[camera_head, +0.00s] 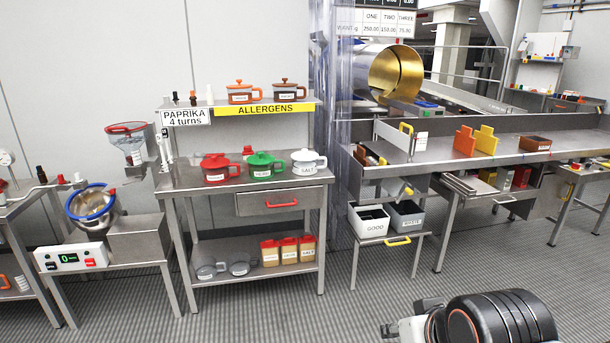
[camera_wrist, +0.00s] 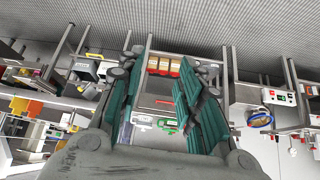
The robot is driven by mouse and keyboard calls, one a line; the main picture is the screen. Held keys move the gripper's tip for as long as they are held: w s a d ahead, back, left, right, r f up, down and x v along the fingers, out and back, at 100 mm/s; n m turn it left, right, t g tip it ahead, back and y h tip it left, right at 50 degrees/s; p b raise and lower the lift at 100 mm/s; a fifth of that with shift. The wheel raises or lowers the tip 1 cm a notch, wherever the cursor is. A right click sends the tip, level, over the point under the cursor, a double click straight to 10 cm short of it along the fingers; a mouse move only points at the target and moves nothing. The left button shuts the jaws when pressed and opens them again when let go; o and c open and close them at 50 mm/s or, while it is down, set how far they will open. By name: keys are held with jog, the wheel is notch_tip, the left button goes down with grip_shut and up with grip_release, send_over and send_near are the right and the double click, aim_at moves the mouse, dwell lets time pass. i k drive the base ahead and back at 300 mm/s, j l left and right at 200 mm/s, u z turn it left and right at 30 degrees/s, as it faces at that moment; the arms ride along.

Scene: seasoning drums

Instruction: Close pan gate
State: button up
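A long steel pan (camera_head: 460,143) runs along the right-hand bench. At its left end an upright pale plate with a yellow handle (camera_head: 405,128) stands at an angle; it looks like the gate, but I cannot tell for sure. Another yellow-handled part (camera_head: 405,191) shows below the pan. My gripper (camera_wrist: 155,100) has its teal-padded fingers spread apart with nothing between them, in the upside-down wrist view. It is away from the pan; through its gap I see the distant seasoning shelf. In the head view only part of my arm shows at the bottom right.
Yellow and orange plates (camera_head: 485,140) stand in the pan. A gold drum (camera_head: 395,72) is behind. The foreground floor (camera_head: 270,315) is clear.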

aim_at(398, 139)
jog(key=i+z, duration=0.2)
jog(key=i, duration=0.2)
jog(key=i+j+z, duration=0.15)
jog(key=i, duration=0.25)
jog(key=i+j+z, duration=0.2)
jog(key=i, duration=0.25)
jog(key=i+j+z, duration=0.2)
jog(key=i, duration=0.15)
